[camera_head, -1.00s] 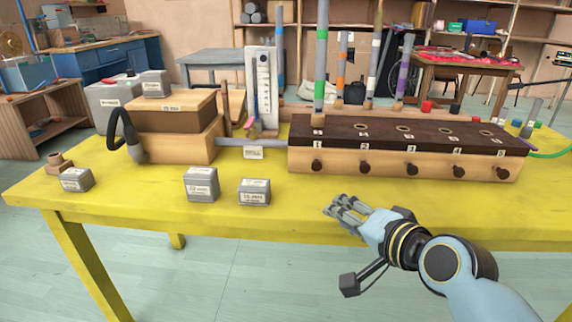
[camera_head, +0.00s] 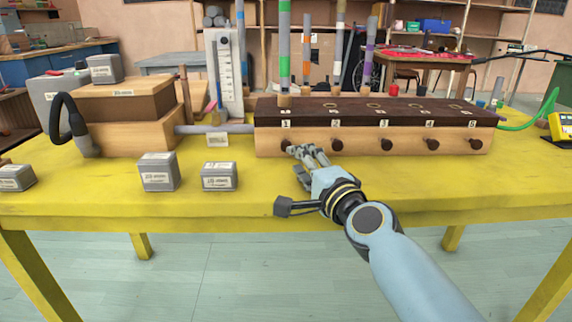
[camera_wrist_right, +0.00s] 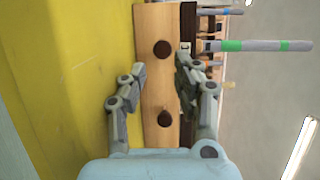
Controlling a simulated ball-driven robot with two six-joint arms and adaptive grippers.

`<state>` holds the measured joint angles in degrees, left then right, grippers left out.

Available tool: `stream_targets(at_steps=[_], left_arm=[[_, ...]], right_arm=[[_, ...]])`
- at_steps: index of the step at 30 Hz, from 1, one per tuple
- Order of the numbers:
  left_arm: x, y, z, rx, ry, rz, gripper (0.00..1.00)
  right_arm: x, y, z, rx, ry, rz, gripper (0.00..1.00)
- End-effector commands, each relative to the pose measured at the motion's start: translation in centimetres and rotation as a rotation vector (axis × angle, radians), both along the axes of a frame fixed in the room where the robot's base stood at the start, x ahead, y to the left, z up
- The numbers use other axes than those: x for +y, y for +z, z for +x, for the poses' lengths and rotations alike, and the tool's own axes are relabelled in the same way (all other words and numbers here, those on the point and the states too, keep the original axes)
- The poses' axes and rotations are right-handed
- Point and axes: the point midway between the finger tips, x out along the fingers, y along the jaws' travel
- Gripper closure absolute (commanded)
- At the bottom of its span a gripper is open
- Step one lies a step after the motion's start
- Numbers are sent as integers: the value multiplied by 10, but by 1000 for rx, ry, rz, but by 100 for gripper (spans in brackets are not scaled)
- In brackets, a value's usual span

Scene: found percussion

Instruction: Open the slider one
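The long wind chest (camera_head: 375,139) has a dark top numbered 1 to 5 and a row of dark round slider knobs on its light wooden front. The knob of slider one (camera_head: 286,145) is the leftmost, below the label 1 and a green-banded pipe. My right gripper (camera_head: 301,158) is in front of the chest by this knob, its fingers overlapping it closely in the head view. In the right wrist view the fingers are spread, with knob one (camera_wrist_right: 162,48) just beyond the fingertips and the knob of slider two (camera_wrist_right: 165,118) nearer the palm. Contact cannot be told. My left gripper is out of view.
Grey labelled weights (camera_head: 158,172) and (camera_head: 219,177) stand on the yellow table (camera_head: 110,203). A wooden bellows box (camera_head: 130,105) joins the chest by a grey pipe. The table's front strip to the right is clear.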

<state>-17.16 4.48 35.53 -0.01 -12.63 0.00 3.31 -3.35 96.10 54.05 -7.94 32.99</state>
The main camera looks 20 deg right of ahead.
Motion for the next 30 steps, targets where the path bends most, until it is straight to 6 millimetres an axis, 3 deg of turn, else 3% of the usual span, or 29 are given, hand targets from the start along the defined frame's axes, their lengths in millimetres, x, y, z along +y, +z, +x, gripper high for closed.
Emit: stream_targets(at_steps=[3, 9, 22, 30], left_arm=[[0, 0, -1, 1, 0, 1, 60], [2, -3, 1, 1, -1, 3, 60], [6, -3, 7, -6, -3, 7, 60], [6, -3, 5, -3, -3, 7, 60]], right_arm=[[4, 3, 31, 0, 3, -2, 67], [7, 3, 61, 1, 3, -2, 67], [9, 4, 73, 2, 2, -2, 67], [9, 4, 73, 2, 2, -2, 100]])
